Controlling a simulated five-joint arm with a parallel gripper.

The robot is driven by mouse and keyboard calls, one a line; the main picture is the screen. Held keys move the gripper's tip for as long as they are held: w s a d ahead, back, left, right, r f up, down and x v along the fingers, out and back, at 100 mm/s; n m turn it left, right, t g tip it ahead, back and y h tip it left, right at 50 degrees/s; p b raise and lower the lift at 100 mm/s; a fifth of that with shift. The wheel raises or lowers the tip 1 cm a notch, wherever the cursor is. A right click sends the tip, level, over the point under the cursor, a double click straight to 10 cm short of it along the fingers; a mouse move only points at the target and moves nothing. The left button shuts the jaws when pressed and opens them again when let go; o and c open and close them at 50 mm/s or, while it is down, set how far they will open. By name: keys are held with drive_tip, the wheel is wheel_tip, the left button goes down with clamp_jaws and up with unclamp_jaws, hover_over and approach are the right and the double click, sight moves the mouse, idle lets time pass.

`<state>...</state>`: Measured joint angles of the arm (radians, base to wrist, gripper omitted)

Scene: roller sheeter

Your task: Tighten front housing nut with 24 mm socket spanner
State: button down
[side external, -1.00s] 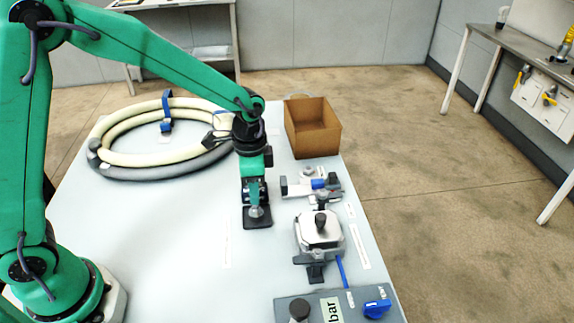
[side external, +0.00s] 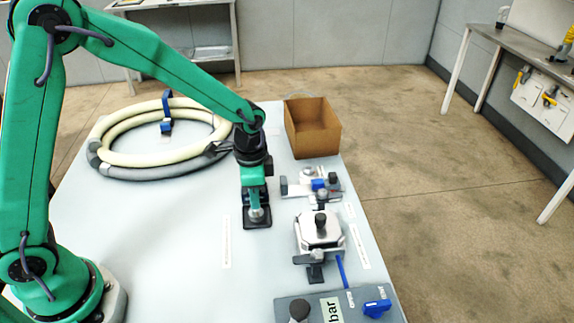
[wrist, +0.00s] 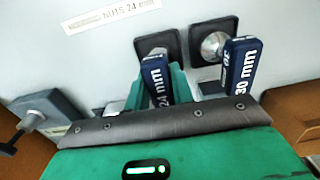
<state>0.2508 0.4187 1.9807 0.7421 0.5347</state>
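The 24 mm socket spanner (wrist: 157,82) has a dark blue handle with a white label and stands on a black square base in the wrist view. My gripper (wrist: 160,98) has its green fingers at either side of this handle; whether they press on it is not clear. In the side view my gripper (side external: 255,192) is low over the table, above a black base with a metal socket. A silver housing (side external: 320,226) with a black knob is clamped right of it. A small metal piece (side external: 317,256) shows at its near side; I cannot tell if this is the front nut.
The 30 mm spanner (wrist: 242,68) stands close to the right of the 24 mm one. A cardboard box (side external: 313,128), coiled hose (side external: 120,165) and a grey panel with a blue knob (side external: 376,308) are on the table. The table's left middle is clear.

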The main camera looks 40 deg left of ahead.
drive_tip(key=shift+r, duration=0.1)
drive_tip(key=shift+r, duration=2.45)
drive_tip(key=c, duration=1.8)
unclamp_jaws()
clamp_jaws()
drive_tip(key=shift+w+d, duration=0.1)
drive_tip(key=shift+w, duration=0.05)
drive_tip(key=w+d+r+m, duration=0.6)
drive_tip(key=w+d+r, duration=0.3)
drive_tip(key=d, duration=0.2)
drive_tip(key=shift+w+d, duration=0.3)
drive_tip(key=shift+w, duration=0.1)
